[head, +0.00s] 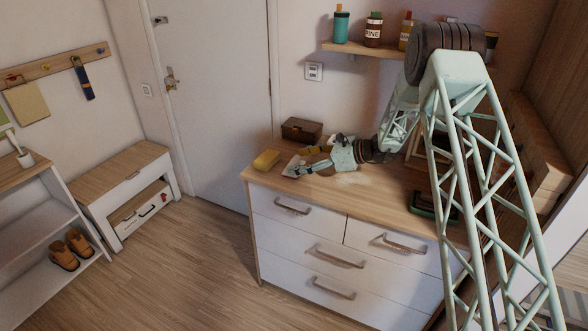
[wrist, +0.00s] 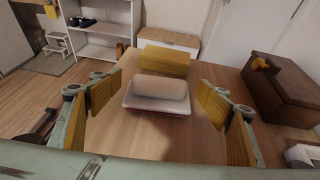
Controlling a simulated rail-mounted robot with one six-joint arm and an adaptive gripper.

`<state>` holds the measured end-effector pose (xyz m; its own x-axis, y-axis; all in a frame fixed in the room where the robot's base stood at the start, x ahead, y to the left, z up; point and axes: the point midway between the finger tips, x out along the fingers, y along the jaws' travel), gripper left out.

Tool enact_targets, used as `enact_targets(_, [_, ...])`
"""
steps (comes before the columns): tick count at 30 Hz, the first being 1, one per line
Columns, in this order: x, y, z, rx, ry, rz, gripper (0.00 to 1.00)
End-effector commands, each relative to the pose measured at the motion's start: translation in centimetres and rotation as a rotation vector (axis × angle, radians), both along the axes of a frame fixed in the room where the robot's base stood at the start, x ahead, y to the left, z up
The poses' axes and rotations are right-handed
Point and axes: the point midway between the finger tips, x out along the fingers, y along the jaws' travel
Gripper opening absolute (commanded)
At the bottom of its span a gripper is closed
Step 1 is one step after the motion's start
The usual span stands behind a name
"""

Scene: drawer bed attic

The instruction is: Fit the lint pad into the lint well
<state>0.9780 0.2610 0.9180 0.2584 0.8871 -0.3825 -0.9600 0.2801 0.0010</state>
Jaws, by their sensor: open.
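A white, rounded, pad-like piece (wrist: 160,89) rests in a shallow white tray (wrist: 156,108) with a reddish lower edge, on the dresser top. I cannot tell for sure whether these are the lint pad and the lint well. My gripper (wrist: 160,98) is open, with its yellow-lined fingers apart on the left and right of the white piece and nothing held. In the head view my gripper (head: 303,166) is low over the dresser's left part and partly hides the tray. A yellow block (head: 266,160) lies just beyond the tray; it also shows in the wrist view (wrist: 165,60).
A dark wooden box (head: 301,130) stands at the back of the dresser; it is at the right in the wrist view (wrist: 285,88). A pale object (wrist: 303,154) is cut off at lower right. A shelf (head: 365,50) with bottles hangs above. The dresser's front-left top is clear.

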Motion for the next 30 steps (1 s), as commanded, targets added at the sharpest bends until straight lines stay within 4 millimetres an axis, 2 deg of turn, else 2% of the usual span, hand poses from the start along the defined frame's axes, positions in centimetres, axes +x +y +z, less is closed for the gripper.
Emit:
enact_targets(3, [0.3, 1.2, -0.6, 0.000, -0.001, 0.001, 0.70])
enact_targets(8, [0.6, 2.0, -0.9, 0.000, -0.001, -0.001, 0.70])
enact_targets(26, [0.7, 2.1, -0.9, 0.000, -0.001, -0.001, 0.70])
enact_targets(30, [0.7, 2.1, -0.9, 0.000, -0.001, -0.001, 0.57])
